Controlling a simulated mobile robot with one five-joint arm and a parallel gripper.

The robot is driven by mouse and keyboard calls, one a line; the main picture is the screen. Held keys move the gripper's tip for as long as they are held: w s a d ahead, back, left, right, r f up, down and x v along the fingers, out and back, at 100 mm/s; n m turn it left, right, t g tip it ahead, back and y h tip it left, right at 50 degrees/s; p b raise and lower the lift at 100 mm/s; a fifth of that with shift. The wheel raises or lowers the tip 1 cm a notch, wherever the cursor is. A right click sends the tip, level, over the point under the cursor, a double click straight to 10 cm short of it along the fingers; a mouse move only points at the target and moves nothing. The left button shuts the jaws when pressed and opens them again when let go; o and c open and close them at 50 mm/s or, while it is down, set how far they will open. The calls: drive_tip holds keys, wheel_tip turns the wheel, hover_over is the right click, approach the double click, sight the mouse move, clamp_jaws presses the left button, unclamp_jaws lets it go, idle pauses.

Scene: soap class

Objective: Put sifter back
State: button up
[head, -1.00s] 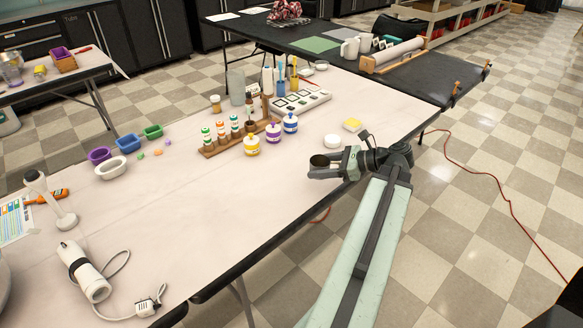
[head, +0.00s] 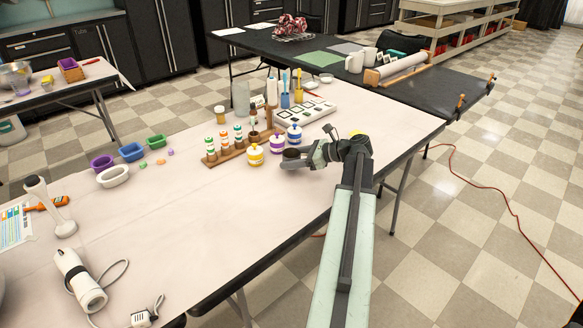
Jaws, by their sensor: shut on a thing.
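My gripper (head: 297,158) reaches over the near table from the right, just right of the purple-lidded jar. It is shut on a small, dark, round-topped thing (head: 291,153), which looks like the sifter, though it is too small to be sure. The gripper fingers hide part of its side. I cannot tell whether it touches the table or hangs just above it.
The table (head: 180,215) is clear at front centre.

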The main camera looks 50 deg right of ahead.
wheel_tip(320, 180, down, 3)
drive_tip(key=shift+r+b, duration=0.2)
drive_tip(key=shift+b, duration=0.45)
drive_tip(key=shift+r, duration=0.2)
drive_tip(key=shift+f, duration=0.1)
drive_tip(key=o, duration=1.4)
drive_tip(key=p+v, duration=0.5)
drive_tip(key=v, duration=0.6)
drive_tip(key=shift+s+r, duration=0.2)
drive_tip(key=shift+r, duration=0.15)
drive_tip(key=shift+s+d, duration=0.15)
drive_tip(key=shift+s, duration=0.1)
